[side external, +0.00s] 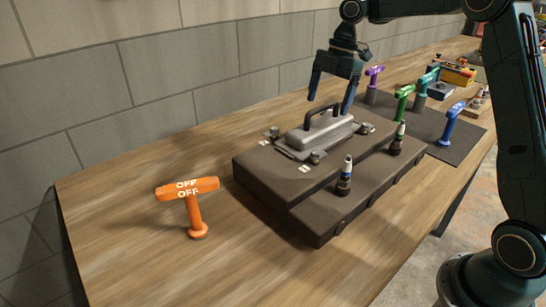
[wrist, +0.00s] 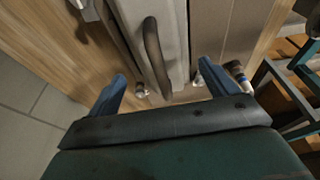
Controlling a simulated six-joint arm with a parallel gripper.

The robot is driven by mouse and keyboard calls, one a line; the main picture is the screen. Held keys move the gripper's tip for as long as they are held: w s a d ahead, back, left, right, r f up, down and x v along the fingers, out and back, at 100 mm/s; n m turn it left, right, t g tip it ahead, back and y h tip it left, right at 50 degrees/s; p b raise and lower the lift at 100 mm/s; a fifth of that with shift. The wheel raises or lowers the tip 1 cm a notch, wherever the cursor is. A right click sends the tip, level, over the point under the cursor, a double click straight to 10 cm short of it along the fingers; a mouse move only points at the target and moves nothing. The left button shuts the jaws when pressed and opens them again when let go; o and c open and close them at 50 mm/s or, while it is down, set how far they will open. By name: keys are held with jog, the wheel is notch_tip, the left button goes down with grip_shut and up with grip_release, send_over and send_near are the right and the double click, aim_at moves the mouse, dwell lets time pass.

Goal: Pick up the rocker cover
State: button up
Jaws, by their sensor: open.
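The rocker cover (side external: 322,134) is a grey metal cover with a dark arched handle (side external: 318,112) on top. It sits on a dark brown block (side external: 268,170). My gripper (side external: 331,104) is open and empty, pointing down at the handle from just above. In the wrist view the handle (wrist: 152,50) runs lengthwise ahead of my gripper (wrist: 165,78), between the lines of the two blue fingers. I cannot tell how far the fingertips are from it. The cover's grey top (wrist: 173,28) also shows there.
Two spark-plug-like parts (side external: 345,177) stand on the block's lower step. A dark mat (side external: 425,118) with several coloured T-handles lies at the right. The left front of the wooden table (side external: 130,245) is clear.

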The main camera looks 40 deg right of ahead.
aim_at(322, 122)
jog(key=shift+f, duration=0.15)
jog(key=shift+x, duration=2.7)
jog(key=c, duration=1.6)
jog(key=shift+c, duration=0.2)
jog(key=shift+r, duration=0.25)
jog(key=shift+d+r, duration=0.1)
jog(key=shift+r, duration=3.6)
jog(key=shift+w+r, duration=0.1)
jog(key=shift+r, duration=0.95)
